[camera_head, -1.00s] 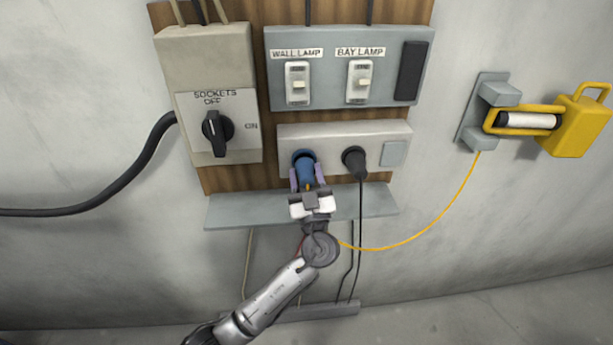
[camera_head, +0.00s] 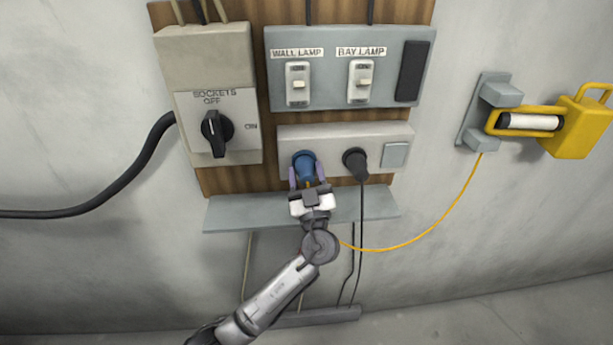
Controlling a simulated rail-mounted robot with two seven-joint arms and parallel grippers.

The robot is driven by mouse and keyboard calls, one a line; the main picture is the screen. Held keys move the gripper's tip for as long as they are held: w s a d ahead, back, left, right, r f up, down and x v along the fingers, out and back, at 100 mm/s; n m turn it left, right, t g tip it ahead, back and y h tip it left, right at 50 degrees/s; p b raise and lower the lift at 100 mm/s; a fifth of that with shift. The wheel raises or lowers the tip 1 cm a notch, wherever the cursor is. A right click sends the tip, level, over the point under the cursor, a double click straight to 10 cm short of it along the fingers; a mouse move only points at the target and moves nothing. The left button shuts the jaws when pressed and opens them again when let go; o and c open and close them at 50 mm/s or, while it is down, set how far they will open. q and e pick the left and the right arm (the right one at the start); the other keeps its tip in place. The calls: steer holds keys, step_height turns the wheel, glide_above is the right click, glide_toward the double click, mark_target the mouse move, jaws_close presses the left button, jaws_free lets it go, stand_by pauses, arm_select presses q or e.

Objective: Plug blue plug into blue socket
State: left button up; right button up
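The blue plug (camera_head: 305,169) sits at the left position of the pale socket box (camera_head: 332,137), its front end against the box face. The blue socket itself is hidden behind the plug, so I cannot see how deep the plug sits. My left gripper (camera_head: 306,176) comes from below, with one purple finger on each side of the plug, and appears shut on it. A yellow cable runs from the plug's rear, partly hidden by the gripper. My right gripper is not in view.
A black plug (camera_head: 355,162) with a hanging cable sits close to the right. A grey shelf (camera_head: 240,212) lies below. The sockets switch (camera_head: 217,130) points to OFF. The yellow cable (camera_head: 449,215) hangs from a yellow lamp (camera_head: 575,128) on the right.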

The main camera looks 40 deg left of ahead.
arm_select(q)
steer(key=o, duration=0.4)
steer(key=shift+o, duration=0.2)
steer(key=b+v, duration=0.2)
steer(key=v, duration=1.1)
steer(key=shift+s+d+f, duration=0.15)
steer(key=shift+d+f, duration=0.1)
